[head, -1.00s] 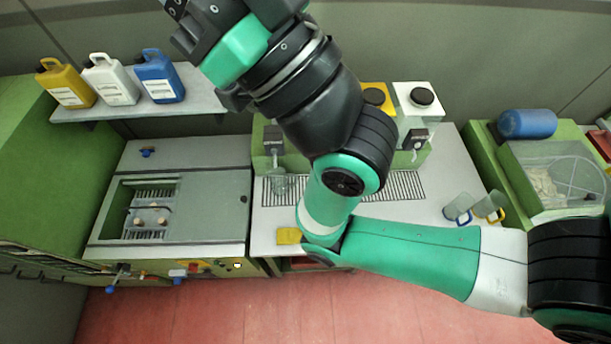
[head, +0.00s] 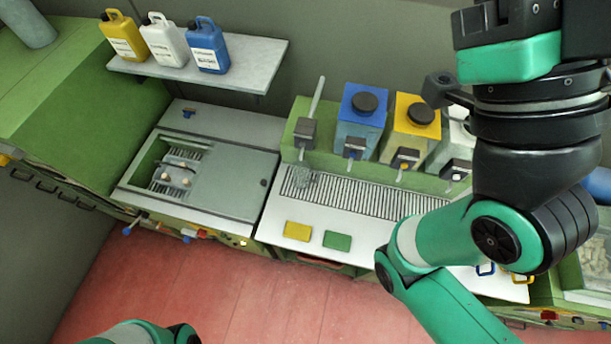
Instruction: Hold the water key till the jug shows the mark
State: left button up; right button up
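A clear jug (head: 305,179) stands on the slotted drip grille (head: 365,197), below a dark tap block (head: 304,130) on the green back panel. A long grey lever (head: 318,94), which looks like the water key, rises from the block and leans slightly right. The jug is small and see-through; I cannot make out its mark or any water level. My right arm fills the right side, with its gripper body (head: 508,45) high up, well right of the lever and apart from it; its fingertips do not show. Only a bit of my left arm shows at the bottom left.
Dispensers with blue (head: 361,108), yellow (head: 412,122) and white tops stand right of the tap. A yellow pad (head: 297,231) and a green pad (head: 337,241) lie on the front counter. Three bottles stand on a shelf (head: 250,62).

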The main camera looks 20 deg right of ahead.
grip_shut()
dwell(1.5)
